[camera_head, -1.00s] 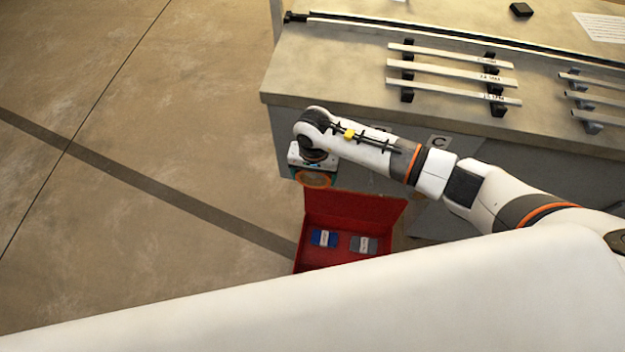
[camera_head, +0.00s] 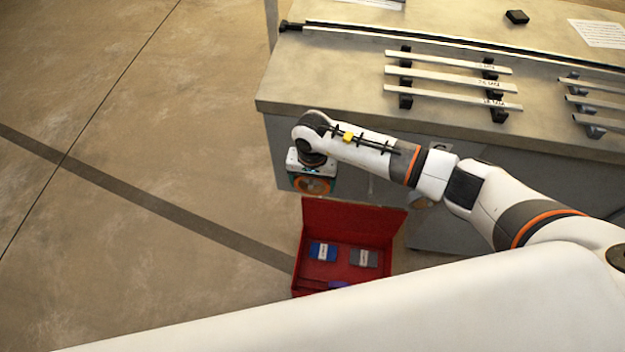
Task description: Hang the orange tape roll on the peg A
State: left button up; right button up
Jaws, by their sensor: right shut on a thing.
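An orange tape roll (camera_head: 312,186) shows below my right wrist, near the front left corner of the bench. My right gripper (camera_head: 311,176) is shut on the tape roll; its fingers are mostly hidden under the wrist. Peg A cannot be made out; my right arm covers much of the bench's front face. My left gripper is not in view.
A grey-topped bench (camera_head: 320,80) carries white bars on black holders (camera_head: 450,75). An open red box (camera_head: 350,225) with a blue item (camera_head: 323,252) and a grey item (camera_head: 363,258) stands below my right arm. The floor at left is clear.

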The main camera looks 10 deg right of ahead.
jog(key=o, duration=0.9)
